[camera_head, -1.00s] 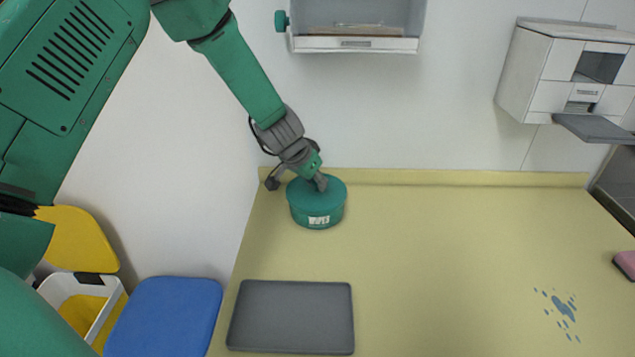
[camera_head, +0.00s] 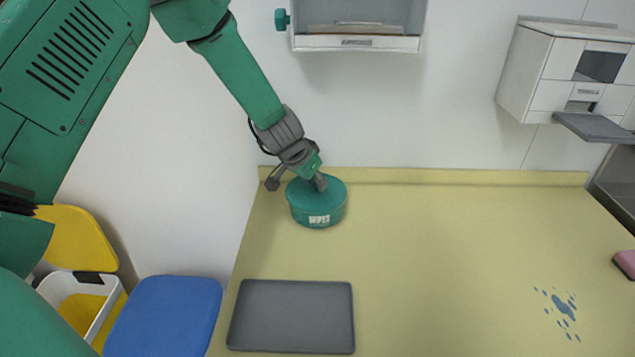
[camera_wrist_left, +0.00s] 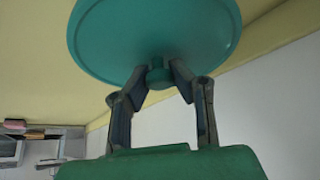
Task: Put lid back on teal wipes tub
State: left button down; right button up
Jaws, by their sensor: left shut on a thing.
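The teal wipes tub (camera_head: 319,217) stands upright at the back left of the yellow counter, with a white label on its front. Its round teal lid (camera_head: 330,190) covers the top of the tub. Whether the lid is fully seated cannot be told. My left gripper (camera_head: 320,182) is over the lid. In the left wrist view my left gripper (camera_wrist_left: 160,75) is shut on the knob of the lid (camera_wrist_left: 150,35), which hides the tub there. My right gripper is not in view.
An empty grey tray (camera_head: 291,316) lies on the front left of the counter (camera_head: 440,260). Blue splashes (camera_head: 563,306) and a pink block (camera_head: 625,263) are at the right. Blue (camera_head: 165,315) and yellow bin lids (camera_head: 75,238) are at the left. A white wall dispenser (camera_head: 565,70) hangs at the right.

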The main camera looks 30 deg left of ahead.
pick_arm(q)
jog(key=shift+a, duration=0.1)
jog(key=c, duration=1.3)
grip_release()
jog(key=shift+d, duration=0.2)
jog(key=shift+c, duration=0.2)
jog(key=o, duration=0.5)
jog(key=shift+c, duration=0.2)
jog(key=shift+a, duration=0.1)
jog(key=shift+r+p, duration=3.05)
jog(key=shift+r, duration=0.5)
grip_shut()
